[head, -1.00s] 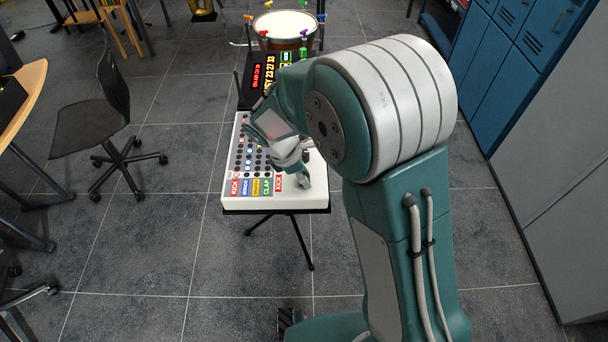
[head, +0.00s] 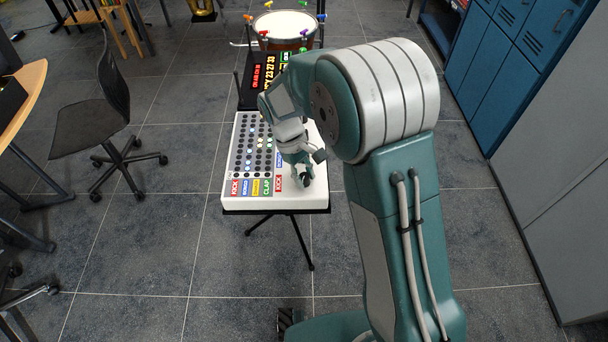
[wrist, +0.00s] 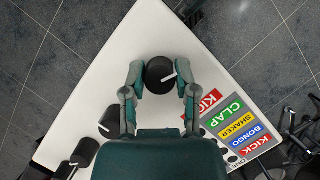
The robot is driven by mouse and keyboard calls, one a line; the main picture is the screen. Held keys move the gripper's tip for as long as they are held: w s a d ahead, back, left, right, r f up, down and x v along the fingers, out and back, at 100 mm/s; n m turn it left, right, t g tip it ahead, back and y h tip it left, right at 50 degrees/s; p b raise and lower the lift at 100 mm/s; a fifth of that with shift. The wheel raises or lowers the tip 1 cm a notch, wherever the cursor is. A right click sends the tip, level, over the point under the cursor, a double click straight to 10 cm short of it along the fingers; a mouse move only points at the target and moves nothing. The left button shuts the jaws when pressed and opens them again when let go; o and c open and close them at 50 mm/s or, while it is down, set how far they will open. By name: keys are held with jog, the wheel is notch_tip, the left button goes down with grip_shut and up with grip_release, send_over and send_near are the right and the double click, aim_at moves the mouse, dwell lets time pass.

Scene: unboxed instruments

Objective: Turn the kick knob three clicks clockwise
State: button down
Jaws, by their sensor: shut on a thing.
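The kick knob (wrist: 158,82) is a round black knob with a white pointer line, standing on the white drum machine panel (wrist: 150,28). In the wrist view the line points right and slightly up. A red KICK label (wrist: 209,102) lies beside this knob. My gripper (wrist: 160,72) is shut on the knob, one finger on each side. In the head view my gripper (head: 304,181) is low at the front right of the drum machine (head: 240,203); the knob is mostly hidden there.
Two more black knobs (wrist: 113,121) (wrist: 83,152) stand in a row at the lower left of the wrist view. Several coloured labels (head: 255,187) and a button grid (head: 250,150) lie left of my gripper. A display box (head: 262,75) and drum (head: 285,24) stand behind.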

jog(key=shift+w+m, duration=0.1)
jog(key=shift+m, duration=0.5)
jog(key=shift+y, duration=0.3)
jog(key=shift+c, duration=1.9)
grip_release()
jog(key=shift+a, duration=0.1)
jog(key=v, duration=1.2)
jog(key=shift+w, duration=0.15)
jog(key=shift+f, duration=0.15)
